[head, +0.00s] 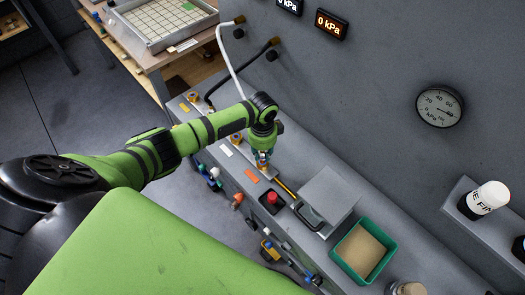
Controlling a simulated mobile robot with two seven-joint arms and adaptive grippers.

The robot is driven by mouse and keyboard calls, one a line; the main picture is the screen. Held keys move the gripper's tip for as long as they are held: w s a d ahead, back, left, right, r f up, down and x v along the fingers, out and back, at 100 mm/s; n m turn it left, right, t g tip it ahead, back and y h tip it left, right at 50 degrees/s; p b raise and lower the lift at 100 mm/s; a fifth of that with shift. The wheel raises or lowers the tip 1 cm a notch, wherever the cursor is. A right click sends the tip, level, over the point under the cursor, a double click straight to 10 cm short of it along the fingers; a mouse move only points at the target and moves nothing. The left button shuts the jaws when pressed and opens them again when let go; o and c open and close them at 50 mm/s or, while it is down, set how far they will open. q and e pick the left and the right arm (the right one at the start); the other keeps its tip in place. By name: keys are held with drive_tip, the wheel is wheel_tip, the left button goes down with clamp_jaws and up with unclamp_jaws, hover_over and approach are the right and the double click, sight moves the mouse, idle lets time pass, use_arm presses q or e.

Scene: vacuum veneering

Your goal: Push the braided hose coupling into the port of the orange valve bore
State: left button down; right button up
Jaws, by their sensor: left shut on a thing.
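My left gripper (263,158) points down over the bench ledge, just behind the orange label (252,177). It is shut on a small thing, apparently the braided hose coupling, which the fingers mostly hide. A pale hose (228,65) runs from the wall down behind my left forearm towards this gripper. The orange valve bore's port lies under or right at the fingertips. I cannot tell whether the coupling touches it or is in it. My right gripper is not in view.
Brass-coloured ports stand by the white label (225,151) and yellow label (185,107). A black hose (235,70) runs to the far port. A red button (272,198), grey flat-topped block (325,196) and green tray (388,264) lie to the right. Wall displays (331,24) read 0 kPa.

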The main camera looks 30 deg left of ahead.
sight(262, 158)
use_arm(q)
drive_tip(key=shift+f+b, duration=1)
drive_tip(key=shift+f, duration=0.55)
drive_tip(key=c, duration=0.9)
unclamp_jaws()
drive_tip(key=shift+r, duration=0.1)
wheel_tip(262, 158, up, 12)
drive_tip(key=shift+r, duration=0.1)
